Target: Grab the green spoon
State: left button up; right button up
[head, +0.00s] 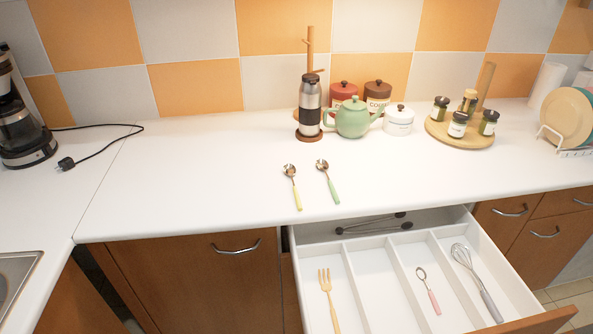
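The green spoon (333,190) lies on the white countertop, with its metal bowl toward the back wall and its pale green handle toward the front edge. A second spoon with a yellow handle (296,195) lies just to its left, roughly parallel and apart from it. Both lie behind the open drawer. Neither of my grippers shows in the head view.
The open drawer (367,275) juts out below the counter, holding a yellow fork, a pink-handled spoon, a whisk and dark utensils. A green teapot (353,119), French press (309,107) and spice tray (459,138) stand behind. The counter around the spoons is clear.

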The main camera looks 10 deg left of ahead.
aim_at(324, 165)
jog(key=u, duration=1.65)
jog(key=k+l, duration=0.1)
jog(key=k, duration=0.3)
jog(key=k+l, duration=0.1)
jog(key=k, duration=0.25)
